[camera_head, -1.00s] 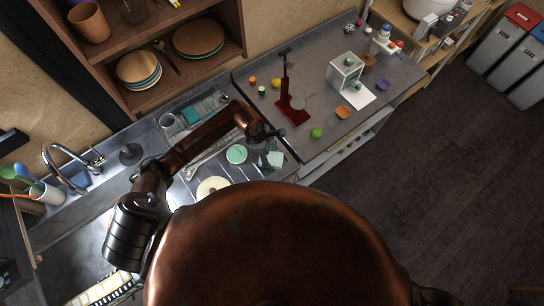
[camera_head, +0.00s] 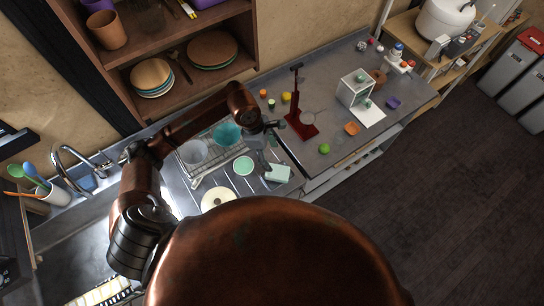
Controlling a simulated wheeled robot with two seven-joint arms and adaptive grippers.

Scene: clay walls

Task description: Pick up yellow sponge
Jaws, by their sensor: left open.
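I cannot make out a clear yellow sponge. A small yellow, rounded object (camera_head: 287,97) lies on the far grey counter, left of the dark red stand; it is too small to tell what it is. My left gripper (camera_head: 268,165) hangs over the near counter, open, with its fingers beside a pale green square piece (camera_head: 280,173). It seems to hold nothing. Whether it touches the pale green piece I cannot tell. The yellow object is well beyond the gripper. My right gripper is not in view.
A mint cup (camera_head: 243,165), a teal bowl (camera_head: 228,133) and a cream round item (camera_head: 217,198) are near the left gripper. A dark red stand (camera_head: 302,122), a white open box (camera_head: 355,88) and a green fruit-like item (camera_head: 324,149) occupy the far counter. The shelf (camera_head: 175,92) overhangs at left.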

